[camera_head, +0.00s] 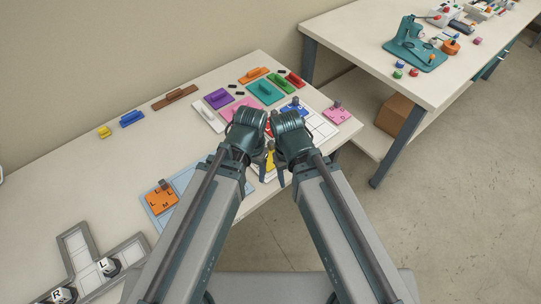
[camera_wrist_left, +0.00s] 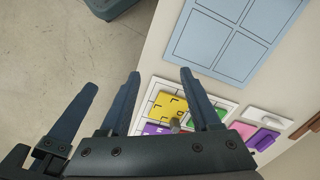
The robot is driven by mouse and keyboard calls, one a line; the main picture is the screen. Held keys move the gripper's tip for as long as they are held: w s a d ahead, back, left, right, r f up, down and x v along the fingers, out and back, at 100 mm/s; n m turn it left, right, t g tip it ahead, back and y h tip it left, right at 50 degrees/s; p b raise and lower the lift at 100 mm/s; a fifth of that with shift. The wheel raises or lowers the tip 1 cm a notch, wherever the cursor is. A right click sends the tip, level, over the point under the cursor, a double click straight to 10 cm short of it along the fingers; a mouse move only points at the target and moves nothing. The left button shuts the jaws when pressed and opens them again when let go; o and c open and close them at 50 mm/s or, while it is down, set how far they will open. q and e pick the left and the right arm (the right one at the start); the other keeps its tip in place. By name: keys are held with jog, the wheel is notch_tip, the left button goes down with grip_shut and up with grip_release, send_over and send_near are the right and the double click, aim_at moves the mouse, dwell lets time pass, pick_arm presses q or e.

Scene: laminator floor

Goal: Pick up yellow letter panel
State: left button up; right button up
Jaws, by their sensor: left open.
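The yellow letter panel (camera_wrist_left: 169,104) lies on a white gridded board in the left wrist view, with dark letter marks and a grey knob by its lower edge. In the head view only a bit of the yellow panel (camera_head: 270,159) shows between my arms. My left gripper (camera_wrist_left: 160,75) is open and empty; in the wrist view its fingers appear either side of the panel, with the height gap unclear. In the head view my left gripper (camera_head: 262,170) is mostly hidden by its wrist. My right gripper (camera_head: 281,177) is close beside it, its jaws unclear.
An orange letter panel (camera_head: 161,199) lies on a pale blue board (camera_wrist_left: 235,73). A grey cross-shaped tray (camera_head: 92,278) holds lettered pieces. Colored handled blocks, including a teal one (camera_head: 264,93), line the back. A second table (camera_head: 350,40) stands at right. The table's left middle is clear.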

pick_arm(q)
jog(key=w+r+m+t+h, duration=0.35)
jog(key=w+m, duration=0.25)
jog(key=w, duration=0.8)
jog(key=b, duration=0.7)
send_over(269, 145)
jog(key=s+a, duration=0.2)
jog(key=shift+g, duration=0.35)
notch_tip(269, 145, down, 9)
jog(key=shift+s+r, duration=0.15)
jog(key=shift+h, duration=0.25)
jog(key=b+x, duration=0.2)
jog(key=w+b+x, duration=0.1)
jog(key=b+x, duration=0.2)
grip_shut()
